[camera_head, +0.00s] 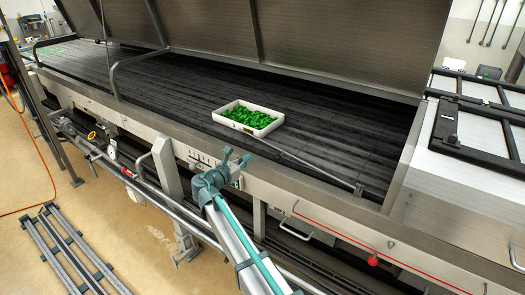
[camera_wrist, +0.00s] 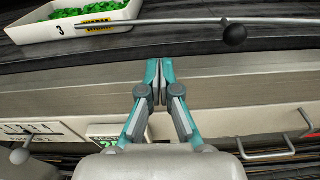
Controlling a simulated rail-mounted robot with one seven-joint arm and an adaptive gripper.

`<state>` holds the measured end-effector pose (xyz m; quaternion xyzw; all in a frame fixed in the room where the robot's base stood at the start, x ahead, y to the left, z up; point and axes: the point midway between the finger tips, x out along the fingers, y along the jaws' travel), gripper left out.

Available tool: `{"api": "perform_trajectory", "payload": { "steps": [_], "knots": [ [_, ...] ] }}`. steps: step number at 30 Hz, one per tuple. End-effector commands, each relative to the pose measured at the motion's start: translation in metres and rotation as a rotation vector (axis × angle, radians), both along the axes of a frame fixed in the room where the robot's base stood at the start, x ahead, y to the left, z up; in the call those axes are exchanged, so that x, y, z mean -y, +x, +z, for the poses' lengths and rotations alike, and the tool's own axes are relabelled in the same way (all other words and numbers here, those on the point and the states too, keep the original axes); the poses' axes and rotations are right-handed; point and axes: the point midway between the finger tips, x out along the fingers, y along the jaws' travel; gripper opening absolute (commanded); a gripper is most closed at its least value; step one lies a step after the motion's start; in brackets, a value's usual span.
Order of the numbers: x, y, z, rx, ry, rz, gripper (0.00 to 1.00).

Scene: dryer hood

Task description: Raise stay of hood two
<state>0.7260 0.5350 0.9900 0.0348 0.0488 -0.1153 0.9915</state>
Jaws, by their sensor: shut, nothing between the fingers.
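Large metal hood panels (camera_head: 330,35) stand raised over the dark dryer bed; I cannot tell which one is hood two. A thin metal rod (camera_head: 305,163), apparently the stay, lies low along the bed's front edge. In the wrist view the rod (camera_wrist: 170,21) crosses near the top, with a black ball knob (camera_wrist: 235,36) right of my fingers. My gripper (camera_head: 236,157) is in front of the machine's front rail, near the rod's left end. In the wrist view my gripper (camera_wrist: 158,64) is shut and empty, below the rod and apart from it.
A white tray (camera_head: 217,117) of green pieces sits on the bed behind the rod; its front wall (camera_wrist: 105,27) shows in the wrist view. The steel front rail (camera_wrist: 260,88) lies beyond my fingers. A numbered lever (camera_wrist: 20,156) and metal handles (camera_wrist: 268,155) stick out below.

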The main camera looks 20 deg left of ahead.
Motion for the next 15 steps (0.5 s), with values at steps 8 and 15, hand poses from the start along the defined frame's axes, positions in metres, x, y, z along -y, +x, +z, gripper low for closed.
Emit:
{"api": "perform_trajectory", "payload": {
  "steps": [8,15],
  "knots": [
    [0.004,0.018,-0.001,0.0,0.0,-0.003,0.0],
    [0.012,0.057,-0.004,-0.001,0.001,-0.002,0.0]
  ]
}}
